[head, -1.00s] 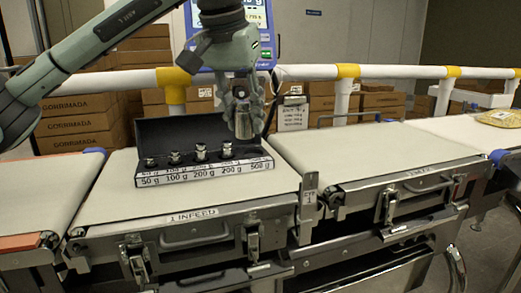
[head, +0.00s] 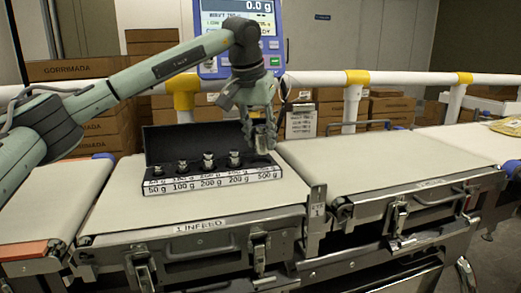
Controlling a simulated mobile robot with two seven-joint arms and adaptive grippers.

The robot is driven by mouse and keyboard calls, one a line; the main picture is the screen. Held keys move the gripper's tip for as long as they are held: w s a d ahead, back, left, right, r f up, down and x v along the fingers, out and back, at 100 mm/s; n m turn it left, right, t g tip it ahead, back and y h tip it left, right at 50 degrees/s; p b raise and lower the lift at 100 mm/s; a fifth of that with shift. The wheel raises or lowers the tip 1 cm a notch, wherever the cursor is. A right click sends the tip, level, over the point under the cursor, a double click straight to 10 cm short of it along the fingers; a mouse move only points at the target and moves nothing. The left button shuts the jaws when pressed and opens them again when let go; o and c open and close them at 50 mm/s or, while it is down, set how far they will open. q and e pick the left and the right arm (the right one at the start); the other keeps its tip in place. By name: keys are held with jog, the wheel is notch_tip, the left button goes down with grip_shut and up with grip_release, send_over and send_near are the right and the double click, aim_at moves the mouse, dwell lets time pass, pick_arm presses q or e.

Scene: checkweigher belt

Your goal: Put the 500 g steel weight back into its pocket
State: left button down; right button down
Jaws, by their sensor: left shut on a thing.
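My left gripper (head: 262,128) is shut on the 500 g steel weight (head: 262,143), a shiny metal cylinder partly hidden by the fingers. It holds the weight upright over the right end of the black weight case (head: 185,143), above the "500 g" label. I cannot tell whether the weight's lower end touches the pocket. The case stands open on the infeed belt, lid up at the back. Smaller steel weights sit in it, including one at the 50 g place (head: 158,171) and one at the right-hand 200 g place (head: 234,159). My right gripper is not in view.
The infeed belt (head: 120,215) is bare in front of the case. A second belt (head: 385,155) lies clear to the right. A white rail (head: 310,79) and a blue-framed display (head: 240,45) reading 0.0 g stand behind. A clipboard (head: 301,120) hangs behind the case.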

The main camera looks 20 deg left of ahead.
aim_at(261, 150)
pick_arm(q)
jog(key=shift+f, duration=1.55)
jog(key=shift+f, duration=0.2)
jog(key=c, duration=1.1)
grip_release()
jog(key=shift+r, duration=0.1)
jog(key=v, duration=1.2)
